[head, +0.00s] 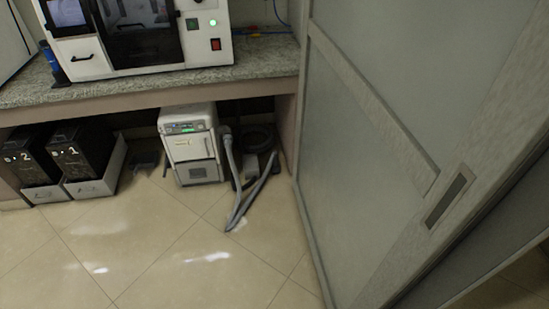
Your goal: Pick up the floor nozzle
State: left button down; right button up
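A white vacuum-like unit (190,146) with a small lit panel stands on the floor under the counter. A grey hose (231,165) runs from its right side down to the floor. A grey wand-like piece (260,187) slants beside the hose, and the two meet at a low tip on the tiles. A small dark grey piece (146,160) lies on the floor left of the unit, close to the wall. It may be the floor nozzle, but it is too small and dark to be sure. Neither of my grippers is in view.
A granite counter (262,60) overhangs the unit and carries a white machine (207,48). Two black bins (84,152) in grey trays stand at left. A large frosted sliding panel (375,130) closes off the right. The tiled floor (150,240) in front is clear.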

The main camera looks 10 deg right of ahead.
aim_at(276, 169)
jog(key=i+u, duration=0.3)
jog(key=i, duration=1.1)
